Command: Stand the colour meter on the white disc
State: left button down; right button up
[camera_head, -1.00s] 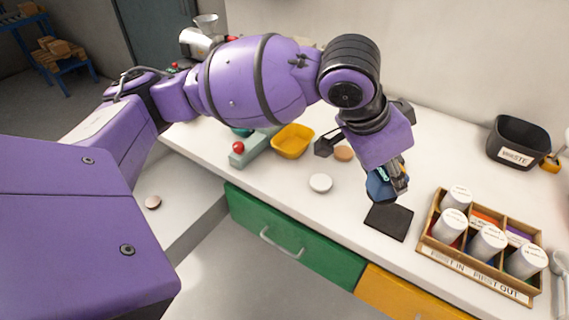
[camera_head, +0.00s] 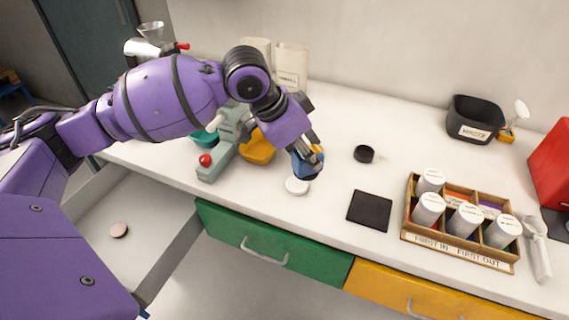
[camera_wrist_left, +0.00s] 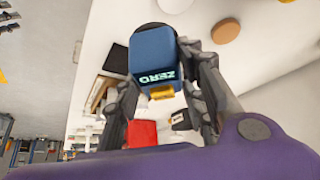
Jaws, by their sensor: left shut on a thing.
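The colour meter (camera_head: 305,165) is a small blue block with a dark end. Its lit "ZERO" display faces the left wrist view (camera_wrist_left: 153,62). My left gripper (camera_head: 312,155) is shut on it, with a finger on either side in the wrist view. The white disc (camera_head: 296,186) lies flat on the worktop, just below and left of the meter in the head view. The meter looks held above the worktop; the exact gap cannot be told. A white round edge (camera_wrist_left: 176,5) shows beyond the meter in the wrist view. My right gripper is not in view.
A black square mat (camera_head: 369,210) lies to the right, beside a wooden rack (camera_head: 459,257) of white canisters. A black round piece (camera_head: 364,154) lies behind the mat.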

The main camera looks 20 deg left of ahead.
pick_arm(q)
jog(key=shift+w+a+f+b, duration=0.1)
jog(key=shift+w+a+f, duration=0.45)
jog(key=shift+f, duration=0.85)
jog(key=shift+w+a+f+b, duration=0.1)
jog(key=shift+w+a+f, duration=0.4)
jog(key=shift+f, duration=0.95)
jog(key=shift+w+a+f+b, duration=0.1)
jog(key=shift+w+a+f, duration=0.45)
jog(key=shift+f, duration=0.85)
jog(key=shift+f, duration=0.15)
jog(key=c, duration=1.1)
grip_release()
jog(key=shift+f, duration=0.1)
jog(key=shift+s+r, duration=0.1)
jog(key=shift+r, duration=0.25)
jog(key=p+v, duration=0.1)
jog(key=v, duration=1)
jog(key=shift+s+a+r, duration=0.1)
jog(key=shift+s+r, duration=0.05)
jog(key=shift+r, duration=0.05)
